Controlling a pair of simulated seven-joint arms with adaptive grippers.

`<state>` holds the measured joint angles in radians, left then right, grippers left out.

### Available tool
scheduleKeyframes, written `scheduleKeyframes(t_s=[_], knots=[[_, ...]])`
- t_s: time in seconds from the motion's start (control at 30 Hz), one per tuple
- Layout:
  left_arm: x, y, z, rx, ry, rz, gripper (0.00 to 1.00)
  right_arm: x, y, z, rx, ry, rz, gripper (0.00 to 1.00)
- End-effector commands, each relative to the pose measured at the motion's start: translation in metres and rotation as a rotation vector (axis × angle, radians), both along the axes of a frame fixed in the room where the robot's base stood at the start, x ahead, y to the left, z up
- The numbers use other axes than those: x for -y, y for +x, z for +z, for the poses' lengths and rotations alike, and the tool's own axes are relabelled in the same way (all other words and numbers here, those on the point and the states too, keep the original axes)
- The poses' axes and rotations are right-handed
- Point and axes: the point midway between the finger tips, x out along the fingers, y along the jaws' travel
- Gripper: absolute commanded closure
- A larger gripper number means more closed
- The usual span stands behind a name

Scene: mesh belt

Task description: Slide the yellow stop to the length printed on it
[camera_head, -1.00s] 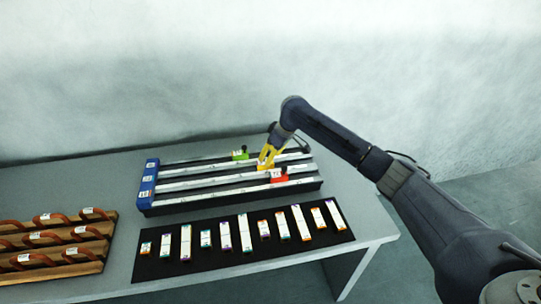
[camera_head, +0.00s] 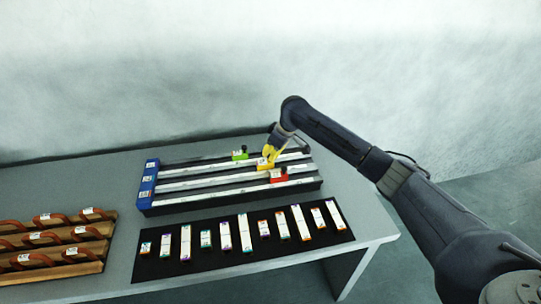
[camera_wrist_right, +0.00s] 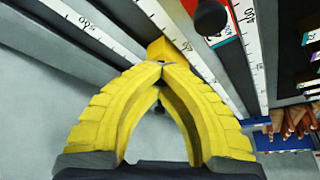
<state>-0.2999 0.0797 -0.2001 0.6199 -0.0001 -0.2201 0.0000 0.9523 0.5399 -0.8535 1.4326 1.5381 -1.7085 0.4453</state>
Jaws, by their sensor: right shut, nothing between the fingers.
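The yellow stop (camera_head: 265,163) sits on the middle rail of the rack, between the green stop (camera_head: 240,153) and the red stop (camera_head: 279,175). My right gripper (camera_head: 271,153) is shut and empty, its tips close against the yellow stop. In the right wrist view the yellow fingertips (camera_wrist_right: 163,66) meet, and part of the yellow stop (camera_wrist_right: 158,47) shows just beyond them. I cannot tell whether they touch. The number on the stop is too small to read. My left gripper is not in view.
The rack has a blue end block (camera_head: 148,184) at its left. A black mat (camera_head: 165,267) with several small labelled strips lies in front. A wooden rack (camera_head: 95,268) with several brown loop handles stands at the left. Grey table is free at the right end.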

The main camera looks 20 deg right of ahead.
Motion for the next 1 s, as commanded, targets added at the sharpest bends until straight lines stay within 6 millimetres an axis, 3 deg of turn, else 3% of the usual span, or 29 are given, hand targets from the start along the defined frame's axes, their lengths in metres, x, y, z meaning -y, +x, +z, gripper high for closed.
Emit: scheduleKeyframes(t_s=[0.23,0.5,0.67,1.0], knots=[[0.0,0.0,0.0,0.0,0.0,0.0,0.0,-0.009,0.002,0.002,0.003,0.004,0.001,1.0],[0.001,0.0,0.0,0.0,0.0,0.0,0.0,-0.063,0.005,0.003,0.005,0.011,0.007,1.0],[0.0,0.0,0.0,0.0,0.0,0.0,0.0,-0.071,0.006,0.004,0.006,0.009,0.003,1.0],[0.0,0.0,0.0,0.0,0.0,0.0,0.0,-0.068,0.006,0.002,0.003,0.003,0.001,0.63]])
